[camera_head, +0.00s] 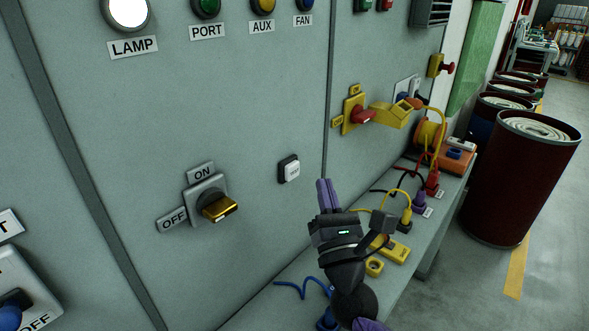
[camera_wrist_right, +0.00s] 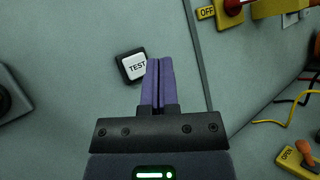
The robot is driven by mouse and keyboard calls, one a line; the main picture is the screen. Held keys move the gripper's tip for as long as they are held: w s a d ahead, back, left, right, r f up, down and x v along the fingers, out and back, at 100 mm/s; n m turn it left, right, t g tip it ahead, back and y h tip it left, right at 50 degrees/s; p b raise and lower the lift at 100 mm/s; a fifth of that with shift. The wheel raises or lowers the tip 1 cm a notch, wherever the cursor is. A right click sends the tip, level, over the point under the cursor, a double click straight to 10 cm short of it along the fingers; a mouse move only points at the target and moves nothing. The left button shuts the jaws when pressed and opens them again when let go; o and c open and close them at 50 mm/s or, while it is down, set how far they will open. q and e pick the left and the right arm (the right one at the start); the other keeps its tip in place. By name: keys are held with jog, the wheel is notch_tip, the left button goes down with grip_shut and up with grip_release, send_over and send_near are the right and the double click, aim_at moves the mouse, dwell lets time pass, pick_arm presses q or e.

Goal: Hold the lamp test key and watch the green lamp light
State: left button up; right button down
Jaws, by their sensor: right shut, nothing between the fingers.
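The lamp test key is a white square button in a dark frame, marked TEST (camera_wrist_right: 134,66), on the grey panel; in the head view it (camera_head: 289,169) sits right of the ON/OFF switch. My right gripper (camera_head: 326,183) is shut and empty, its purple fingers upright below and right of the key. In the wrist view the fingertips (camera_wrist_right: 159,62) overlap the picture just right of the key; I cannot tell whether they touch it. The green lamp (camera_head: 205,7) above the PORT label looks dark green and unlit. My left gripper is not in view.
A gold-handled ON/OFF switch (camera_head: 218,207) sits left of the key. A red-handled yellow switch (camera_head: 359,115) is to the right. A shelf (camera_head: 428,222) below carries plugs and cables. Dark red bins (camera_head: 520,180) stand on the floor at right. A white LAMP light (camera_head: 127,12) glows upper left.

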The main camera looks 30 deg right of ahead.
aim_at(299, 166)
jog(key=shift+w+a, duration=0.35)
jog(key=shift+w, duration=0.4)
jog(key=shift+w+a, duration=0.3)
jog(key=shift+w, duration=0.45)
jog(key=shift+w+b, duration=0.1)
jog(key=shift+b, duration=0.2)
dwell(0.6)
jog(key=shift+w+a, duration=0.15)
jog(key=shift+w, duration=0.1)
jog(key=shift+w+a, duration=0.15)
jog(key=shift+w, duration=0.2)
dwell(0.7)
jog(key=shift+s, duration=0.1)
jog(key=shift+s+d, duration=0.35)
jog(key=shift+s, duration=0.3)
